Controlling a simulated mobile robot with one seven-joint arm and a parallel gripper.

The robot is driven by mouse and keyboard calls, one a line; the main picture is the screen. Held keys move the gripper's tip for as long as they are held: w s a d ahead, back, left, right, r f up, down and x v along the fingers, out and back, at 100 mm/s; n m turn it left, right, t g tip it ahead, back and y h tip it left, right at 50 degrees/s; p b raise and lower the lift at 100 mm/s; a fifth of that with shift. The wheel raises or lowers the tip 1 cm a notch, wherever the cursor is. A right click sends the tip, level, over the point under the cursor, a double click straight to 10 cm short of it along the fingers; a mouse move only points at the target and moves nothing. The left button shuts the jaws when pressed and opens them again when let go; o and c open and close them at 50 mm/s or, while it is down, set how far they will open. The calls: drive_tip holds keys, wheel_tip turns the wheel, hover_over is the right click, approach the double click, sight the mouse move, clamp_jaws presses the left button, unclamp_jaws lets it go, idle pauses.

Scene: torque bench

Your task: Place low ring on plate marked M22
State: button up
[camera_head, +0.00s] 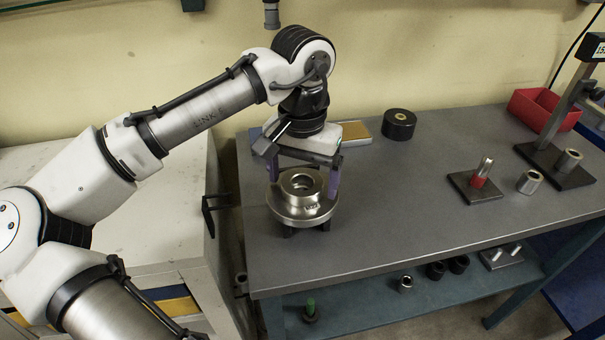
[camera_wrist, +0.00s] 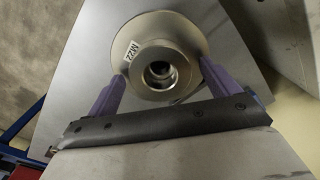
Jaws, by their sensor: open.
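A round steel plate (camera_head: 290,212) with a wide flange stands near the left end of the bench. A label reading M22 (camera_wrist: 130,50) is on it in the wrist view. A low steel ring (camera_head: 302,180) with a central hole sits on top of the plate; it also shows in the wrist view (camera_wrist: 138,78). I cannot tell whether it is fully seated. My gripper (camera_head: 304,180) points down from above, its purple fingers open on either side of the ring. In the wrist view (camera_wrist: 163,75) small gaps between fingertips and ring are hard to judge.
Behind are a black cylinder (camera_head: 398,124) and a flat tan-topped box (camera_head: 355,131). To the right are a red-collared post on a black base (camera_head: 476,188), a steel sleeve (camera_head: 530,182), a stand (camera_head: 556,172) and a red bin (camera_head: 540,110). The bench middle is clear.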

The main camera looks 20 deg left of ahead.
sight(302, 182)
wheel_tip(302, 182, up, 12)
drive_tip(key=shift+r, duration=0.15)
idle(0.4)
